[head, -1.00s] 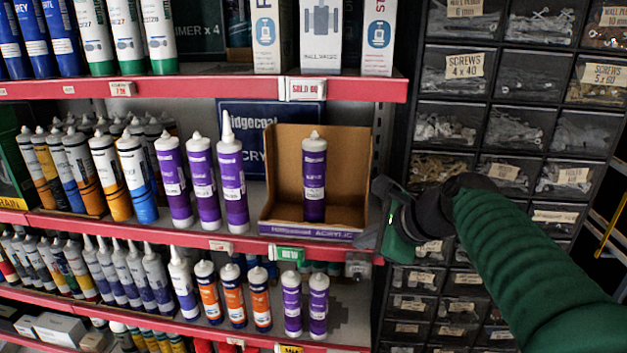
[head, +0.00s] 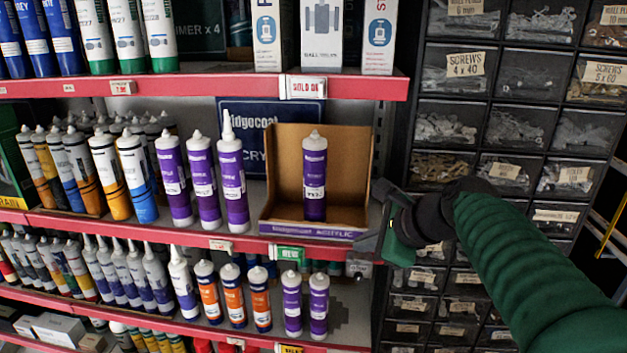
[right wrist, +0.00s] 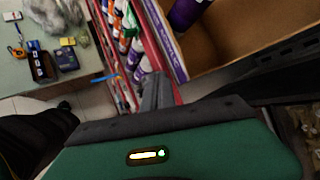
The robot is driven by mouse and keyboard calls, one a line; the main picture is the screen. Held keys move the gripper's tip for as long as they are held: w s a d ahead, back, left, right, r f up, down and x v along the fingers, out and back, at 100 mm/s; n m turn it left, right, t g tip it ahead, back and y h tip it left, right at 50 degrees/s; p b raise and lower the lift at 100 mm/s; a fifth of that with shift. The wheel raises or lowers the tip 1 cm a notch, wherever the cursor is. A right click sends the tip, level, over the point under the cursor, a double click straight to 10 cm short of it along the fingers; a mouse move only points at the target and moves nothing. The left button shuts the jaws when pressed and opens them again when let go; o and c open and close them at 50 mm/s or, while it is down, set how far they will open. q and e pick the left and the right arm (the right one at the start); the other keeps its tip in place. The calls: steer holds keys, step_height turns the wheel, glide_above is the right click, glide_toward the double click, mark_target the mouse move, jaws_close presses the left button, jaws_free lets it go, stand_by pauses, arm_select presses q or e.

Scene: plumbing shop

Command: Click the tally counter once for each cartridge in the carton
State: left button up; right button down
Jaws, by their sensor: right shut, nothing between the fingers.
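The open brown carton (head: 345,168) with a purple lip stands on the middle shelf. One purple and white cartridge (head: 314,176) stands upright in it; no other shows inside. My right gripper (head: 381,236) is shut and empty, just right of the carton's front corner, above and right of that device. In the right wrist view its fingers (right wrist: 156,92) are together, beside the red shelf edge. My left gripper is not in view.
Three purple cartridges (head: 202,180) stand left of the carton. The lower shelf holds more cartridges (head: 232,294). A rack of screw drawers (head: 470,130) stands close behind my right arm. In the right wrist view, a bench (right wrist: 45,75) with small items lies at the left.

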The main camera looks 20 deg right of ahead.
mark_target(364, 259)
steer(key=shift+f+b, duration=0.4)
steer(key=shift+f, duration=0.15)
stand_by(0.4)
steer(key=shift+r+p, duration=1)
step_height(364, 259, up, 6)
steer(key=p, duration=0.6)
stand_by(0.3)
